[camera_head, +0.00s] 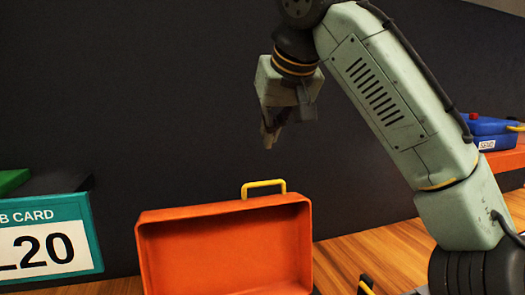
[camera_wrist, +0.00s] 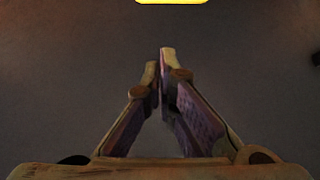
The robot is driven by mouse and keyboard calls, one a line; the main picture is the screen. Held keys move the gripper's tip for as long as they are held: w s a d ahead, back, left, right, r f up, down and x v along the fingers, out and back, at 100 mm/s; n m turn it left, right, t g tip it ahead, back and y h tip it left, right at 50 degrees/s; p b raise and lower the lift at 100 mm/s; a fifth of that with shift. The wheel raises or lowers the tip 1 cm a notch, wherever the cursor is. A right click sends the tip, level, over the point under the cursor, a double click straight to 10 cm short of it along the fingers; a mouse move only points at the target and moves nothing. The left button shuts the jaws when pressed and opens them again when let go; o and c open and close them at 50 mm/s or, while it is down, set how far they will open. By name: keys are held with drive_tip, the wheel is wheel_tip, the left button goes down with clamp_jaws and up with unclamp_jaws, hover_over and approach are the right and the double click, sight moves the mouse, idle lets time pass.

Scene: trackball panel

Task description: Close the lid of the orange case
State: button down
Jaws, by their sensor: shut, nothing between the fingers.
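The orange case's lid (camera_head: 225,250) stands open and upright, with its hollow inner side facing the head camera. A yellow handle (camera_head: 263,184) sticks up from its top edge. The lower part of the case is below the head view's edge and cannot be seen. My gripper (camera_head: 268,142) is above the handle in the picture, pointing down and apart from it. In the wrist view my gripper (camera_wrist: 160,60) has its fingers drawn together with nothing between them. A bright yellow piece (camera_wrist: 170,1), probably the handle, shows at the top edge there.
A teal-framed card (camera_head: 45,245) reading "20" stands at the left, with a green object (camera_head: 12,180) behind it. A blue box (camera_head: 488,132) sits on an orange-red surface (camera_head: 508,160) at the right. The wooden surface (camera_head: 385,250) shows beside the case. A dark wall (camera_head: 130,90) is behind.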

wheel_tip(320, 180, down, 8)
drive_tip(key=w+p, duration=0.1)
drive_tip(key=p, duration=0.2)
drive_tip(key=shift+w+a+r, duration=0.25)
drive_tip(key=shift+w+a, duration=0.05)
drive_tip(key=shift+w, duration=0.05)
idle(0.3)
